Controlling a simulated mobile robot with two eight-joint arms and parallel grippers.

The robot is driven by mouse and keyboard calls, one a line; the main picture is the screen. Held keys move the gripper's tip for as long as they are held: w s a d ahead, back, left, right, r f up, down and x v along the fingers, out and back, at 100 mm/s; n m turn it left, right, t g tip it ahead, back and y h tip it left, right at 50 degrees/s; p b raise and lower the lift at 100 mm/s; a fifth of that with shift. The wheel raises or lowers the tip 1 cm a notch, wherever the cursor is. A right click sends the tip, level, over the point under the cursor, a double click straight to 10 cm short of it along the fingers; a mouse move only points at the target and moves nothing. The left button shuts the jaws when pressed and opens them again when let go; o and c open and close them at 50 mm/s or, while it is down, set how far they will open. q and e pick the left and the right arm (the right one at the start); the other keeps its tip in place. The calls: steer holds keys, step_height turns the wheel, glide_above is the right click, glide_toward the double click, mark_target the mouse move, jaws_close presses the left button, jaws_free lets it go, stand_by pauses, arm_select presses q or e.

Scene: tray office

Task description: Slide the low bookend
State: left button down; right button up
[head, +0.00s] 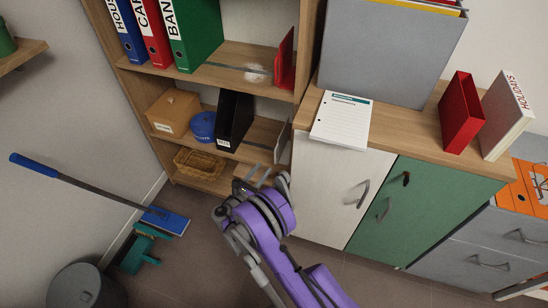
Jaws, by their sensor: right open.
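A grey, thin upright plate that looks like the low bookend (283,142) stands at the right end of the shelf with the black file box, close to the cabinet side. My right gripper (257,174) is open, in front of the shelves, below and left of this plate in the picture. No thing shows between its fingers. My purple right arm comes up from the bottom and hides part of the floor and the lowest shelf's right end. A red bookend (287,62) stands on the shelf above. My left gripper is not in view.
A black file box (234,118), a blue pot (203,126) and a wooden box (172,112) share the plate's shelf. A wicker basket (199,163) sits below. A white cabinet door (330,190) bounds the right.

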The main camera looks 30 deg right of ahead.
steer(key=x, duration=1)
steer(key=shift+w+d+f+b, duration=0.25)
steer(key=shift+w+b, duration=0.05)
steer(key=shift+b, duration=0.1)
jaws_close()
stand_by(1.0)
